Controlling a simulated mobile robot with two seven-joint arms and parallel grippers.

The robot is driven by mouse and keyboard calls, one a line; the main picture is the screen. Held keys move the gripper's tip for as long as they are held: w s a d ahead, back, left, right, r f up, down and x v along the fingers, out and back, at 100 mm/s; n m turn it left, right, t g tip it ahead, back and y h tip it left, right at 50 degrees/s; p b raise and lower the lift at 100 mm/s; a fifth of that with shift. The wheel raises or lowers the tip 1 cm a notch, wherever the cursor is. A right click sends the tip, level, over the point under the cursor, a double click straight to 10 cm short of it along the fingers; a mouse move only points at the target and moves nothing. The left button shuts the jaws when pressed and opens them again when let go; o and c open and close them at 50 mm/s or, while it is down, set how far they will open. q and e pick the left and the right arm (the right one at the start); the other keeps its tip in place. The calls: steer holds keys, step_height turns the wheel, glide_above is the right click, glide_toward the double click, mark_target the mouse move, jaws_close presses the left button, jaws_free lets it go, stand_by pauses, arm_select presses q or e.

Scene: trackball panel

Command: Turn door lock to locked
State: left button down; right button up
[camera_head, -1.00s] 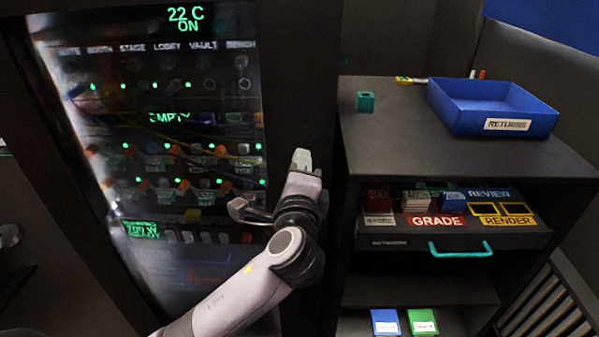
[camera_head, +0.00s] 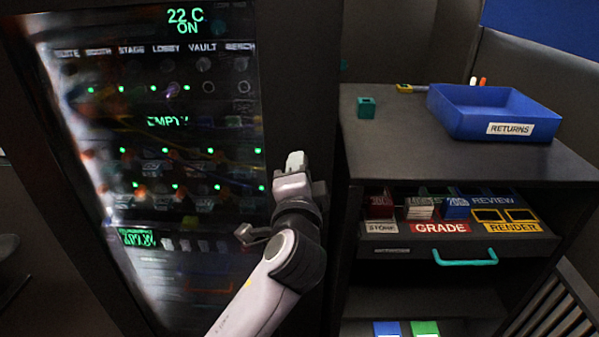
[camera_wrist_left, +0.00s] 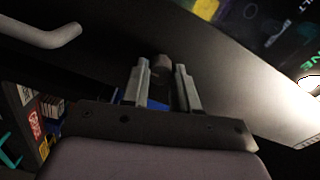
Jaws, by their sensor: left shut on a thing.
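My left gripper (camera_head: 296,161) is raised against the dark frame just right of the glass-fronted panel door (camera_head: 215,70). The left wrist view shows its two fingers (camera_wrist_left: 163,78) on either side of a small dark brown knob (camera_wrist_left: 161,66), which looks like the door lock. The fingers are shut on it near their tips. The gripper hides the knob in the head view, and I cannot read its turn angle or any lock marking. A grey bent handle (camera_head: 251,235) shows left of my forearm, and a grey bar (camera_wrist_left: 45,34) shows in the wrist view. My right gripper is not in view.
A dark cabinet stands to the right with a blue returns bin (camera_head: 490,112) and a teal cube (camera_head: 366,107) on top. Green lights and labels show behind the glass.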

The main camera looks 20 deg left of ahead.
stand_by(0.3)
arm_select(q)
steer(key=c, duration=0.9)
jaws_free()
steer(key=shift+o, duration=0.2)
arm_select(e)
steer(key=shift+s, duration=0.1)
